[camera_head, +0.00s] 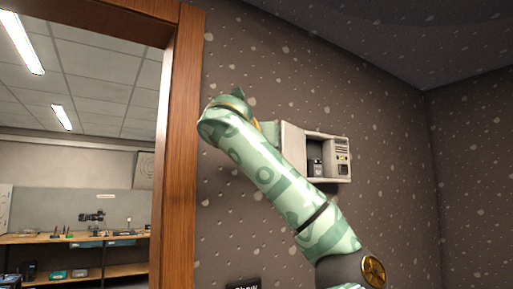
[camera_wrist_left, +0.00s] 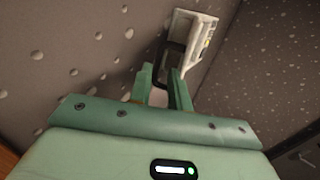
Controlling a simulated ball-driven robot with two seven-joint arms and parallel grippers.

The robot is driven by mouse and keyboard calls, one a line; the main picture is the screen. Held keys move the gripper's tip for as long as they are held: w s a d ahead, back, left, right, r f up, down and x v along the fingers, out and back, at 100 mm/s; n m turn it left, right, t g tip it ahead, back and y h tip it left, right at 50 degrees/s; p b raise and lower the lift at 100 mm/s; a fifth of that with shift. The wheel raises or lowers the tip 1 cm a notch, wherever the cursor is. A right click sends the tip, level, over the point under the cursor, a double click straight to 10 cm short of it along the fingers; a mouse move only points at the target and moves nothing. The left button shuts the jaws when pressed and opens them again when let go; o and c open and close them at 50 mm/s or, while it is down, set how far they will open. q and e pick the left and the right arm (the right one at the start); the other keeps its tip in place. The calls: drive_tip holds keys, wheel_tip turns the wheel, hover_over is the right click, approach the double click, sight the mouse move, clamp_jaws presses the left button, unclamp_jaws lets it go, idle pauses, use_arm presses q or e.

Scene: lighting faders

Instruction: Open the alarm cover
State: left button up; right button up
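The alarm box (camera_head: 343,160) is a pale wall unit with a dark recess and a strip of small controls at its right. It also shows in the left wrist view (camera_wrist_left: 205,38). A dark-edged panel (camera_wrist_left: 172,58), apparently its cover, stands out from the box's near side. My left gripper (camera_wrist_left: 160,85) points at the box, its two green fingers apart with a gap between them. The panel's lower end is close to the right finger; I cannot tell whether they touch. In the head view my left forearm hides most of the gripper.
A wooden door frame (camera_head: 180,150) stands left of the box, close to my left wrist. Beyond it is a room with a workbench (camera_head: 75,237). The speckled wall (camera_head: 395,150) is bare right of the box.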

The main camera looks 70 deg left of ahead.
use_arm(q)
drive_tip(key=b+v, duration=0.1)
drive_tip(key=v, duration=0.6)
drive_tip(key=shift+s+d, duration=0.25)
drive_tip(key=shift+d, duration=0.05)
drive_tip(key=shift+r, duration=0.1)
